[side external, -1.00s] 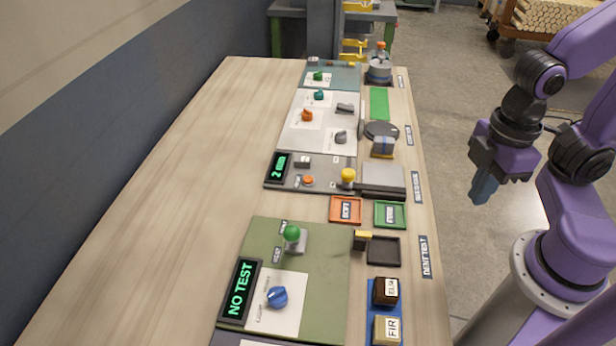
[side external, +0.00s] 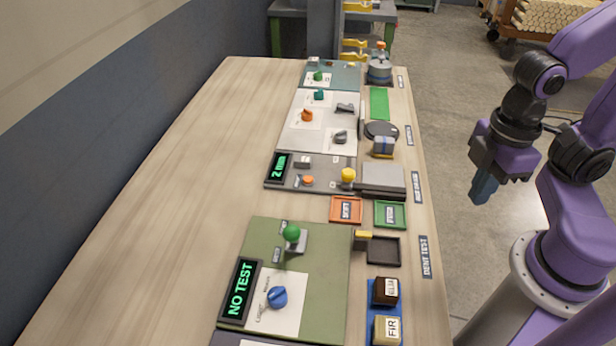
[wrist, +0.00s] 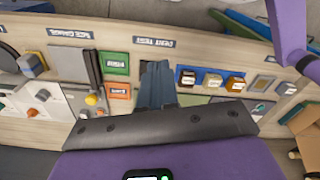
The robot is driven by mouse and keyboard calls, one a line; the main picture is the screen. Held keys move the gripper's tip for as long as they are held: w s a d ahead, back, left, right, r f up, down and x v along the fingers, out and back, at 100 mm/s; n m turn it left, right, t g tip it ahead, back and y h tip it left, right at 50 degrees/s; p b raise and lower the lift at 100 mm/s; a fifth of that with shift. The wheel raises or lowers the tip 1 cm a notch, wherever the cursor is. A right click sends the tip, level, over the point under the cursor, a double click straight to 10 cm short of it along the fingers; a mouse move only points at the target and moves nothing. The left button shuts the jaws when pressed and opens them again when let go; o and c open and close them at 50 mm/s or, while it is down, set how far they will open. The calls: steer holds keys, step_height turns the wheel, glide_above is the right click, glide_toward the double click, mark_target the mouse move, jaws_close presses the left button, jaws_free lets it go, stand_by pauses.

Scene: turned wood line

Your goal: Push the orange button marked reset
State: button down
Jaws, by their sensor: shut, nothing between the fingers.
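A small orange button (side external: 308,181) sits on the grey panel (side external: 325,184) beside a dark display (side external: 278,168) with green characters. Its marking is too small to read. In the wrist view a small orange-red spot (wrist: 83,114) near the yellow knob looks like this button. My gripper (side external: 483,192) is shut and empty, held off the right side of the table, well apart from the button. Its blue fingers (wrist: 156,82) also show in the wrist view.
Orange (side external: 334,218) and green (side external: 378,222) trays lie in front. An orange knob (side external: 307,115) is on the white panel behind. The table's left side is clear.

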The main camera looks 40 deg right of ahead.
stand_by(0.6)
steer(key=n+t+y, duration=0.2)
steer(key=t+y, duration=0.2)
steer(key=t, duration=0.4)
glide_above(312, 181)
step_height(312, 181, down, 5)
steer(key=shift+w+f, duration=0.15)
steer(key=shift+f, duration=0.05)
steer(key=shift+f, duration=0.1)
steer(key=shift+f, duration=4.3)
steer(key=shift+f, duration=0.2)
steer(key=shift+f, duration=0.25)
